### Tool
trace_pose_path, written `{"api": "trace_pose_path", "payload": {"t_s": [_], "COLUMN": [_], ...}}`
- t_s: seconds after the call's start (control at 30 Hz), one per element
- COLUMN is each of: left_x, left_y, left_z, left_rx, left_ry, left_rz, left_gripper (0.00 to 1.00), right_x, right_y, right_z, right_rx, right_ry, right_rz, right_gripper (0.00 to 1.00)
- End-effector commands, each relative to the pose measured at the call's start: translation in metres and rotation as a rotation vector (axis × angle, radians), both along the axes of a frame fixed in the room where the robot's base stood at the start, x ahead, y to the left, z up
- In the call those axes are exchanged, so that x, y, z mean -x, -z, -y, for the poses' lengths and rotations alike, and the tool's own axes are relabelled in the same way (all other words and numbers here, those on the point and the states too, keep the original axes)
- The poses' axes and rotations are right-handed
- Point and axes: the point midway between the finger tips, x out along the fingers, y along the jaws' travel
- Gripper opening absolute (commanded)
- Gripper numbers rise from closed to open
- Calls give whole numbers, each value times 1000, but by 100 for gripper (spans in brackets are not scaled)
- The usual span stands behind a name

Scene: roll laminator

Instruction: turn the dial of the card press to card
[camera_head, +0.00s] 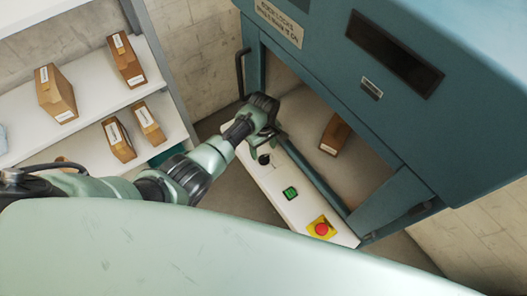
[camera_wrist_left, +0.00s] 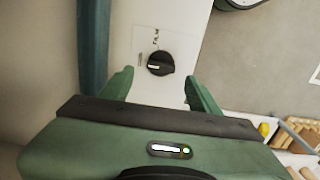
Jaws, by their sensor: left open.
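The card press (camera_head: 455,110) is a large teal machine at the right of the head view. Its white control panel (camera_head: 267,178) runs along the front of its opening. The dial is a round black knob (camera_head: 264,159) near the panel's far end. My left gripper (camera_head: 257,148) is open over the panel at the dial. In the left wrist view its fingers (camera_wrist_left: 159,75) stand either side of the dial, apart from it. My right gripper is out of view.
A green button (camera_head: 290,193) and a red stop button on yellow (camera_head: 321,229) sit nearer on the panel. A brown box (camera_head: 335,134) stands inside the press opening. White shelves (camera_head: 88,98) with several boxes stand at the left.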

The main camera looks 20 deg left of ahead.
Motion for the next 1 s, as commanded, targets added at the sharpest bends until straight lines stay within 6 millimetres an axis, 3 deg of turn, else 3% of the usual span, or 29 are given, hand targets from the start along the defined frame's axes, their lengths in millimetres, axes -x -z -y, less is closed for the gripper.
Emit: {"api": "trace_pose_path", "payload": {"t_s": [0.1,0.3,0.87,1.0], "left_x": [0,0,1,15], "left_y": [-19,-35,-36,-32], "left_z": [0,-1,0,2], "left_rx": [0,-1,-1,12], "left_ry": [0,0,2,62], "left_rz": [3,0,0,11], "left_gripper": [62,62,62,62], "right_x": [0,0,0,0], "right_y": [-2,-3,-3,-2], "right_z": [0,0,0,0], "right_rx": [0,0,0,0], "right_ry": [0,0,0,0], "right_rz": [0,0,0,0], "right_gripper": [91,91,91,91]}}
